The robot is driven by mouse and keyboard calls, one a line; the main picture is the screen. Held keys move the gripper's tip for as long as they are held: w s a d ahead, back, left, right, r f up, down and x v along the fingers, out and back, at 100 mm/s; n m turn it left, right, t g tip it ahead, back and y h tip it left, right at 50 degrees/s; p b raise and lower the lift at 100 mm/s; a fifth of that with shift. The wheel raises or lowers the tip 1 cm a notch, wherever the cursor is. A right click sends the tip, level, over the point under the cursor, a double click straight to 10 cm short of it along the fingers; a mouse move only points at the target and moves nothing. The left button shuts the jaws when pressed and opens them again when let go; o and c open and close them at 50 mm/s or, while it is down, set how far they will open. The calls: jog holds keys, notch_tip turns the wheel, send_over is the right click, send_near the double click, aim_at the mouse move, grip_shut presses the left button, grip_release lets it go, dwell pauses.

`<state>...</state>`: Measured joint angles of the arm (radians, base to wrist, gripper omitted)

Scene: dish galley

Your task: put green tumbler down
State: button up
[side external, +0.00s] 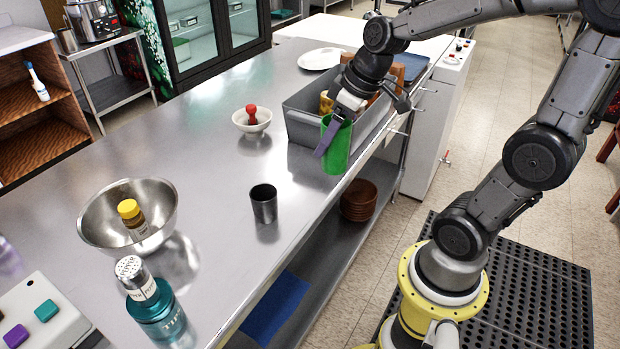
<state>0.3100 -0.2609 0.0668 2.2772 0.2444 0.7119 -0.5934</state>
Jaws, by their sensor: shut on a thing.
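The green tumbler (336,152) is upright at the front right edge of the steel counter (200,150), just in front of the grey bin. My gripper (335,128) is shut on its rim from above, with one finger showing on the outside at the left. I cannot tell whether the tumbler's base touches the counter or hangs slightly above it.
The grey bin (299,122) behind the tumbler holds a yellow cup (326,103) and other items. A dark cup (264,204), a white bowl (243,126) with a red-topped item, and a steel bowl (95,222) stand nearby. The counter between them is clear.

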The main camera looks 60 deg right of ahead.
jog(key=s+d+r+m, duration=0.1)
jog(key=s+d, duration=0.1)
jog(key=s, duration=0.2)
jog(key=shift+h, duration=0.3)
jog(key=shift+w+d+f, duration=0.75)
jog(key=shift+w+f, duration=1.35)
jog(key=shift+w, duration=0.15)
jog(key=shift+w+d+f, duration=0.8)
jog(key=shift+w+f, duration=1.3)
jog(key=shift+w, duration=0.15)
jog(key=shift+w+d+f, duration=0.75)
jog(key=shift+w+f, duration=1.35)
jog(key=shift+w, duration=0.15)
jog(key=shift+f, duration=0.1)
jog(key=o, duration=1.3)
jog(key=shift+o, duration=0.2)
